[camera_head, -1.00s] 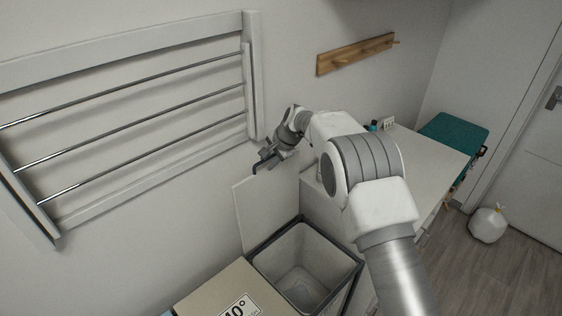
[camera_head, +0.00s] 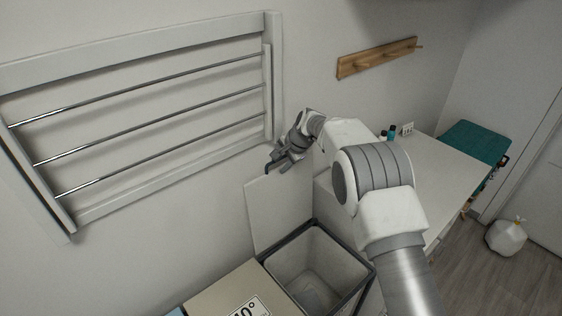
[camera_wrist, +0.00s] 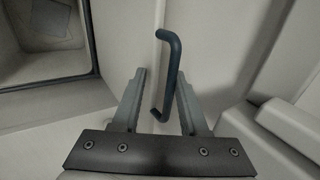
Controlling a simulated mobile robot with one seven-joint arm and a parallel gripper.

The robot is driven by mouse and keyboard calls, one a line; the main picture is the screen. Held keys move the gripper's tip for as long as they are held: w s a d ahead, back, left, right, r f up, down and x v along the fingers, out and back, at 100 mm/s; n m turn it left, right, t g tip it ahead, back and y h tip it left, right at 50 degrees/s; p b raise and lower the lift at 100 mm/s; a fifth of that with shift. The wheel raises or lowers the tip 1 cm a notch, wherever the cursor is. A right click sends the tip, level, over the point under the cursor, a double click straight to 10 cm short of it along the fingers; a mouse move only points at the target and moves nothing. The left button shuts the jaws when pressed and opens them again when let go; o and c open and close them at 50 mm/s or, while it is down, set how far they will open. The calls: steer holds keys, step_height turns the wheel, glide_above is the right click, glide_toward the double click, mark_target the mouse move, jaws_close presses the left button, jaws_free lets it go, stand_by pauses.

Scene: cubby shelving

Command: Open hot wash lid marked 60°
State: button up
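A pale lid (camera_head: 277,208) stands raised, roughly upright, near the wall behind an open dark-rimmed bin (camera_head: 318,268). No 60° mark is readable on it. My gripper (camera_head: 284,163) is at the lid's top edge in the head view. In the wrist view my gripper (camera_wrist: 161,74) has its two fingers apart, with a dark bar handle (camera_wrist: 173,66) between them. A gap shows on each side of the handle, so the fingers do not clasp it. The open bin (camera_wrist: 45,38) also shows at the upper left of the wrist view.
A shut lid with a partly cut-off label ending in 0° (camera_head: 248,306) lies left of the open bin. A drying rack (camera_head: 150,120) is on the wall at left. A white counter (camera_head: 440,165) with small bottles (camera_head: 391,132) stands at right. A white bag (camera_head: 506,238) is on the floor.

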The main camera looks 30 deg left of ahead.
steer(key=shift+r, duration=0.15)
steer(key=shift+d+r, duration=0.15)
steer(key=shift+r, duration=0.25)
steer(key=b+v, duration=0.3)
steer(key=v, duration=1.3)
steer(key=shift+d+r, duration=0.2)
steer(key=shift+d, duration=0.05)
steer(key=s+d+r+n+t+h, duration=0.1)
steer(key=s+d+r, duration=0.25)
steer(key=d, duration=0.55)
steer(key=s+d+r+h, duration=0.1)
steer(key=s+d+r, duration=0.25)
steer(key=d, duration=0.55)
steer(key=s+d+r+n+t, duration=0.15)
steer(key=d+r, duration=0.25)
steer(key=d, duration=0.5)
steer(key=s+d+f+h, duration=0.2)
steer(key=s+d+f, duration=0.1)
steer(key=s+d, duration=0.5)
steer(key=s+d+f+n+h, duration=0.1)
steer(key=s+d+f, duration=0.2)
steer(key=s+d, duration=0.5)
steer(key=s+t, duration=0.1)
steer(key=s, duration=0.4)
steer(key=shift+d+h, duration=0.35)
steer(key=shift+h, duration=0.05)
